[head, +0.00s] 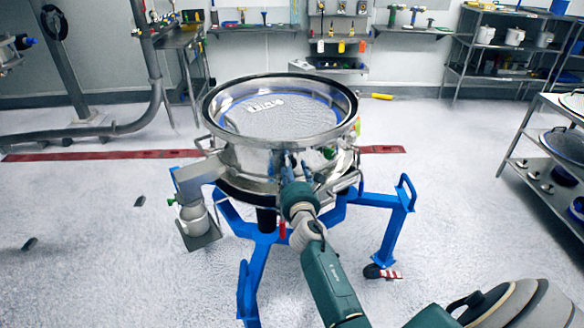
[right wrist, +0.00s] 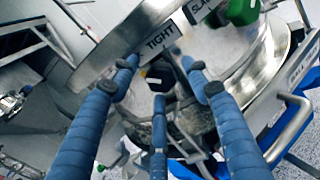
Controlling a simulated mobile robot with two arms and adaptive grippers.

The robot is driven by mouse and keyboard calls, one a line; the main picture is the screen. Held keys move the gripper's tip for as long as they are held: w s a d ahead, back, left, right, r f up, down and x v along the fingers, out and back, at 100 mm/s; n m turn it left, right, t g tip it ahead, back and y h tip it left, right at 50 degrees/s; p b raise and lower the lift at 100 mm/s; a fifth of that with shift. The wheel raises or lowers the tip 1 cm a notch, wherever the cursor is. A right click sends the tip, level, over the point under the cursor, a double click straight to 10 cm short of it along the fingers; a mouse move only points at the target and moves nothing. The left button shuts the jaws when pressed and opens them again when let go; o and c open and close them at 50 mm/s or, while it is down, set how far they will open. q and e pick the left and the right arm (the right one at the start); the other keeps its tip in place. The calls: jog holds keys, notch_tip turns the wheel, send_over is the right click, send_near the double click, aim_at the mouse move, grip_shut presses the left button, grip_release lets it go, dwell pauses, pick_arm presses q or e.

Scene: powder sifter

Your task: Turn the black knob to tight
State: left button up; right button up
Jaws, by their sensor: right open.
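The round steel sifter (head: 285,155) stands on a blue frame, with a mesh under its open black-rimmed top. The black knob (right wrist: 160,74) is on its side, under a plate reading TIGHT (right wrist: 163,39); part of a SLACK label (right wrist: 200,10) shows beside it. My right gripper (head: 289,165) reaches the sifter's front side. In the right wrist view its blue fingers (right wrist: 160,82) are spread open around the knob; whether any finger touches it I cannot tell. In the head view the knob is hidden by the gripper.
A green part (right wrist: 243,10) sits near the SLACK label. The blue frame (head: 395,235) has legs and handles at both sides of my right arm. Shelves (head: 560,150) stand at the right, and a pipe stand (head: 155,70) at the left. The floor between is mostly clear.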

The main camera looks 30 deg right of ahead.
jog(key=c, duration=1.1)
jog(key=shift+r+m, duration=0.1)
jog(key=shift+m, duration=0.3)
jog(key=shift+c, duration=0.2)
jog(key=m+b, duration=0.2)
jog(key=m, duration=0.6)
jog(key=shift+d+b, duration=0.15)
jog(key=shift+b, duration=0.2)
jog(key=m+b, duration=0.1)
jog(key=m, duration=0.4)
jog(key=shift+s+m+b, duration=0.1)
jog(key=shift+m+b, duration=0.35)
jog(key=shift+m, duration=1.65)
